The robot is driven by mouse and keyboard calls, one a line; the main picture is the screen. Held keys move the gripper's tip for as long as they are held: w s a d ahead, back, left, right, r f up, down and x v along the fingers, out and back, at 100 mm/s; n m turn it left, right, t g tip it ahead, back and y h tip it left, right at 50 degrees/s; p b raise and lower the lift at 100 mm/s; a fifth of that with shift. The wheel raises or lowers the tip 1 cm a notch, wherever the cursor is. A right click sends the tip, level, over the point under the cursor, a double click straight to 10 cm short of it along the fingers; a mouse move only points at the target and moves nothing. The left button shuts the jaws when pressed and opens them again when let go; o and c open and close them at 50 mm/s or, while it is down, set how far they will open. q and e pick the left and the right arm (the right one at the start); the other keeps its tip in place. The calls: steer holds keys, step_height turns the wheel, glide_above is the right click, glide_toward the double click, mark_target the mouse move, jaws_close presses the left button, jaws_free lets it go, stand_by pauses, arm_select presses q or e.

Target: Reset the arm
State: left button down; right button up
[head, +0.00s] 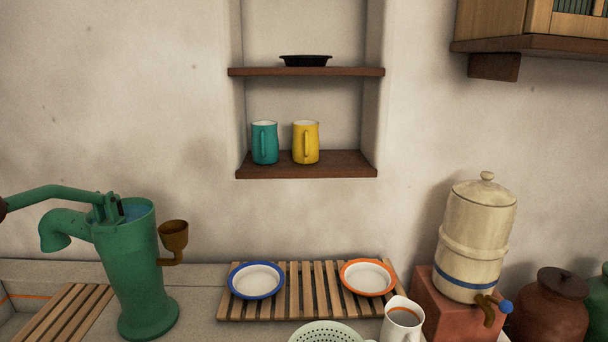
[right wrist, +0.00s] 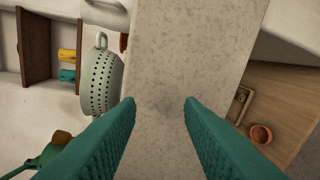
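Neither of my arms shows in the head view. In the right wrist view my right gripper (right wrist: 157,103) has its two green ribbed fingers spread well apart. Nothing is between them but the bare speckled grey counter (right wrist: 180,60) beyond. My left gripper is in neither view.
A pale green colander (head: 325,333) and a white pitcher (head: 403,318) stand at the counter's front. A slatted rack (head: 308,292) holds two plates. A green pump (head: 140,270) stands left, a cream dispenser (head: 477,235) right. Teal (head: 264,143) and yellow (head: 306,143) mugs sit on a niche shelf.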

steer(key=s+d+f+n+g+y, duration=0.1)
steer(key=s+f+n+g, duration=0.35)
steer(key=f, duration=0.75)
steer(key=s+d+f+n+g, duration=0.1)
steer(key=s+f+n+g, duration=0.4)
steer(key=f, duration=0.6)
steer(key=s+d+f+n+g+h, duration=0.2)
steer(key=s+d+f+n+g, duration=0.2)
steer(key=s+d+f+n, duration=0.3)
steer(key=s+d+f, duration=0.2)
steer(key=s+f, duration=0.3)
steer(key=s, duration=0.2)
steer(key=shift+f+g, duration=0.15)
steer(key=shift+g, duration=0.2)
